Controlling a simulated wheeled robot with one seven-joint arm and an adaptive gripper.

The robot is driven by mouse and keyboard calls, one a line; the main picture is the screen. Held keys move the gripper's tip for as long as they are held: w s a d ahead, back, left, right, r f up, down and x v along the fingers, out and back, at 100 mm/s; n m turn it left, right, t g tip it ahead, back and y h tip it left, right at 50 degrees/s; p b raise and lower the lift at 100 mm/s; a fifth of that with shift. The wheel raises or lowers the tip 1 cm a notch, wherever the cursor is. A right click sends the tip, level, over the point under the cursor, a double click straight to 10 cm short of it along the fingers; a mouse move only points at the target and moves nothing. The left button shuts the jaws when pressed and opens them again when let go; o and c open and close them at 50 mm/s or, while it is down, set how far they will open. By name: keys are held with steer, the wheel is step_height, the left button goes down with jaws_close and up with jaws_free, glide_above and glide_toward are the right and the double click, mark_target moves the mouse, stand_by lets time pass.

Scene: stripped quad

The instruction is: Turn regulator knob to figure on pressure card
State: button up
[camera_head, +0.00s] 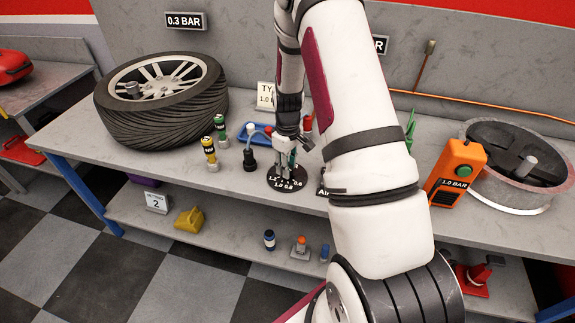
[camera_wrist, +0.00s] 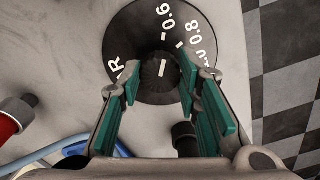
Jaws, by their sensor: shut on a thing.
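The regulator is a round black dial (camera_head: 287,184) with white figures on the bench, below my arm. In the wrist view the dial (camera_wrist: 125,30) shows 0.6 and 0.8; other lettering is cut off by the fingers. Its dark ribbed knob (camera_wrist: 160,72) carries a white line, which runs roughly up the picture toward the 0.6 tick. My gripper (camera_wrist: 160,85) has its teal fingers on either side of the knob, shut on it; in the head view the gripper (camera_head: 287,158) stands over the dial. A white card (camera_head: 265,96) behind reads "TY" and "1.0", partly hidden by my arm.
A tyre (camera_head: 165,105) lies at the bench's left, with green and yellow valve pieces (camera_head: 209,152) near the dial. An orange box (camera_head: 457,172) marked 1.0 BAR and a round metal basin (camera_head: 520,165) stand right. A 0.3 BAR sign (camera_head: 184,20) hangs behind.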

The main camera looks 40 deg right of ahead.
steer(key=m+b, duration=0.1)
steer(key=m, duration=0.3)
steer(key=m+b, duration=0.1)
steer(key=m, duration=0.2)
steer(key=shift+m, duration=0.3)
steer(key=m, duration=0.3)
steer(key=shift+a+m+b, duration=0.1)
steer(key=shift+m+b, duration=0.2)
steer(key=shift+b, duration=0.1)
steer(key=shift+m+b, duration=0.35)
steer(key=shift+m, duration=1.45)
steer(key=o, duration=1.1)
steer(key=shift+o, duration=0.2)
steer(key=shift+r, duration=0.1)
